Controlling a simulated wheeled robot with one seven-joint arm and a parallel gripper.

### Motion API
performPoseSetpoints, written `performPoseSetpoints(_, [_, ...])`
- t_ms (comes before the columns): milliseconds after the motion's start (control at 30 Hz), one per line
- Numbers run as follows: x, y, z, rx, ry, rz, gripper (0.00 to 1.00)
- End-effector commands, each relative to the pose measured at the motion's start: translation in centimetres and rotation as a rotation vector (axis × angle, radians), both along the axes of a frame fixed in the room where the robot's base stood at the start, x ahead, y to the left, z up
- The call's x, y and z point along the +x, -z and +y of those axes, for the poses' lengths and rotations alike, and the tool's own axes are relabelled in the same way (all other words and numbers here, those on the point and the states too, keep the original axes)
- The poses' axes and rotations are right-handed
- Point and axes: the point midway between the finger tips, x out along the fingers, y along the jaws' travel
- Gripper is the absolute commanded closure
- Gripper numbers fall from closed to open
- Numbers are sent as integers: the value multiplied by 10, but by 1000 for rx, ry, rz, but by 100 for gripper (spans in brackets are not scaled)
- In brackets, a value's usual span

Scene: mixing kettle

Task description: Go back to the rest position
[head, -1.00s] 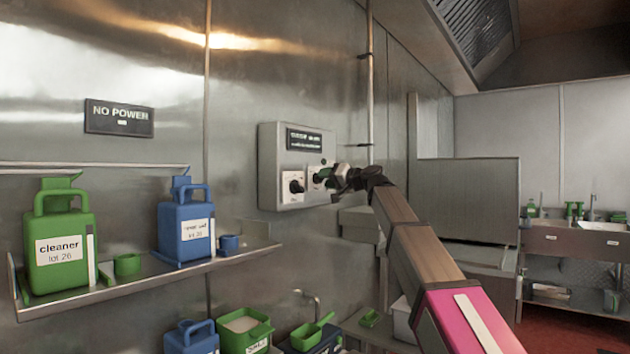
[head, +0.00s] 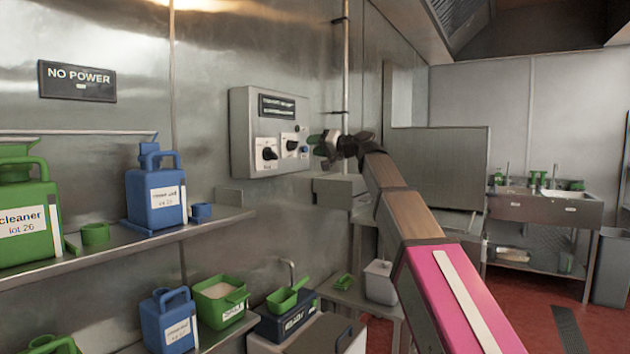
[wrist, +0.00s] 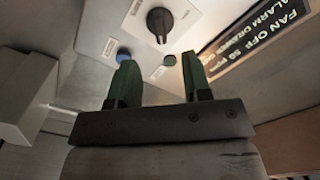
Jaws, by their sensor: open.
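My gripper (head: 322,143) is at the end of my raised arm, just right of the grey control box (head: 270,132) on the steel wall. In the wrist view its two green fingers (wrist: 158,80) stand apart with nothing between them. Beyond them that view shows a black knob (wrist: 160,22) on a white plate, a blue button (wrist: 124,55) and a green button (wrist: 169,60). In the head view the box's two knobs show clear of the gripper, with a visible gap to the fingers.
A wall shelf (head: 120,247) at the left holds a green cleaner jug (head: 25,210), a blue jug (head: 155,197) and small cups. Below are a blue jug (head: 168,320), a green bin (head: 220,300) and a green scoop (head: 288,298). A sink (head: 545,205) stands far right. Red floor is open at the right.

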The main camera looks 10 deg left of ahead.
Motion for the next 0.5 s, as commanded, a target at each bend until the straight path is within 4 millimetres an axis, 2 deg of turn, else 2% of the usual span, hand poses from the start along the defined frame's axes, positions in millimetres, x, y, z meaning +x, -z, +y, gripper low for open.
performPoseSetpoints(67, [1,5,-1,-6,3,4,55])
performPoseSetpoints(167, [5,28,-7,-36,17,20,55])
performPoseSetpoints(267, [13,74,-20,-97,45,55,55])
performPoseSetpoints(500, [26,211,-66,-289,127,172,55])
